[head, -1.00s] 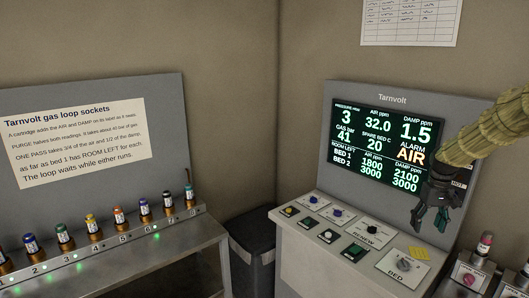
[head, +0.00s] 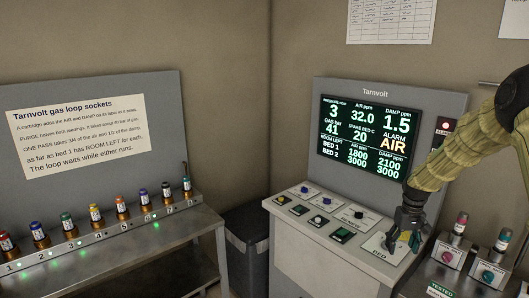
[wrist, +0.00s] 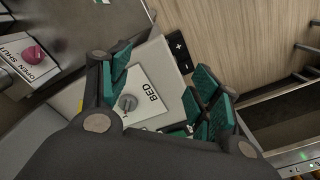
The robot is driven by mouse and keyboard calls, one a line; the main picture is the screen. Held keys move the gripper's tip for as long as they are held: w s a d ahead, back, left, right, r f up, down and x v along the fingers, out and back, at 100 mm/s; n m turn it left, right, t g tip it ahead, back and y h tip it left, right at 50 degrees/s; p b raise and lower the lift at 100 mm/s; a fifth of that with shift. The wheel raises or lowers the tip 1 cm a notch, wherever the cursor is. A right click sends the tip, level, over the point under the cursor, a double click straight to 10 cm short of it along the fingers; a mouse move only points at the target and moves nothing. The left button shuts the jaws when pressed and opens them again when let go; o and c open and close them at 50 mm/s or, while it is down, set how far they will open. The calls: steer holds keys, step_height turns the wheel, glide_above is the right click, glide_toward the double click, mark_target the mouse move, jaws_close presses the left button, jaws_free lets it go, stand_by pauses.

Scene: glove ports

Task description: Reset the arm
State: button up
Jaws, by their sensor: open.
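My gripper (head: 404,243) is at the right end of the grey control console (head: 335,262), over the panel marked BED. It has dark fingers with green pads. In the wrist view my gripper (wrist: 160,105) is open and empty, with its fingers spread on either side of the BED panel (wrist: 148,88). The grey BED knob (wrist: 128,102) shows between the fingers, apart from them. In the head view my gripper hides most of that knob. My arm (head: 455,150) wears a yellow-green sleeve and comes in from the right.
The Tarnvolt display (head: 363,134) reads ALARM AIR. Several buttons line the console, including a green one (head: 342,236). A bench (head: 130,258) at left holds several cartridges in numbered sockets. A dark bin (head: 246,240) stands between. At right are pink (head: 447,256) and teal (head: 488,275) knobs.

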steer(key=s+a+f+b, duration=0.1)
steer(key=s+a+f, duration=0.3)
steer(key=f, duration=0.5)
steer(key=s+a+f+b, duration=0.2)
steer(key=s+a+f, duration=0.25)
steer(key=f, duration=0.45)
steer(key=s+a+f+b, duration=0.2)
steer(key=s+a+f, duration=0.3)
steer(key=s+f, duration=0.45)
steer(key=s+a+f+b, duration=0.2)
steer(key=s+a+f, duration=0.3)
steer(key=s+f, duration=0.45)
steer(key=s+a+f+b, duration=0.2)
steer(key=s, duration=1)
steer(key=s+a+f+b, duration=0.2)
steer(key=s+a+f, duration=0.1)
steer(key=s, duration=0.9)
steer(key=shift+s+a, duration=0.15)
